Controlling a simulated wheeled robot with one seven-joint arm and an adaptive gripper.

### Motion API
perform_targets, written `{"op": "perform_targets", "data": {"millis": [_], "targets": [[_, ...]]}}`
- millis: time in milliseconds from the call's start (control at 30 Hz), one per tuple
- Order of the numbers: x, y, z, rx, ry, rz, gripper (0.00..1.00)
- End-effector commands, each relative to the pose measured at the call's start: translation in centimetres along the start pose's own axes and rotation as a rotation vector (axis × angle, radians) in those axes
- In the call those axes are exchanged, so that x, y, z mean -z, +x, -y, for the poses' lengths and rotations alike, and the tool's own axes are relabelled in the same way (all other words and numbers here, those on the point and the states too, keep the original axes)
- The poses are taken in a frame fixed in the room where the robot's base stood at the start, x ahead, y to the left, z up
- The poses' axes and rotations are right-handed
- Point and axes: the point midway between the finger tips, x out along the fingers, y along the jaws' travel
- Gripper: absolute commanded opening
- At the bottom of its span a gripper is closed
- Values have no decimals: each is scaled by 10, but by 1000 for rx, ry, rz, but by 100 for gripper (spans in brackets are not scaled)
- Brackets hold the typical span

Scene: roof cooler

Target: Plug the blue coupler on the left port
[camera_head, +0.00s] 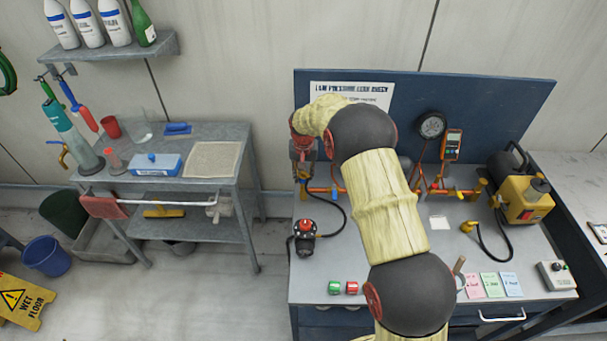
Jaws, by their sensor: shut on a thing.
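My gripper (303,160) points down at the left end of the orange pipe manifold (322,190) on the blue workbench. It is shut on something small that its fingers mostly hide. A black hose (340,207) runs from just below the gripper to a black gauge-like unit with a red top (305,228). The held piece seems to be the coupler at this hose's end, but its blue colour does not show. The left port is at or behind the fingers. I cannot tell whether the coupler touches it. My arm hides the manifold's middle.
A blue back panel (500,100) with a notice (350,92) stands behind. A round gauge (432,126), a meter (452,144) and a yellow pump (524,198) are to the right. Green and red blocks (343,288) lie in front. A grey cart (247,150) stands left.

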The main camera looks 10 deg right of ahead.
Motion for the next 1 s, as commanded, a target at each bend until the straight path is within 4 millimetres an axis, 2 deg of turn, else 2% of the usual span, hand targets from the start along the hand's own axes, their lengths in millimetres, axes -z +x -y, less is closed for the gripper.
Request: {"op": "perform_targets", "data": {"millis": [367,400,733,1000], "targets": [[0,2,0,0,0,0,0],[0,2,0,0,0,0,30],[0,2,0,0,0,0,49],[0,2,0,0,0,0,49]]}}
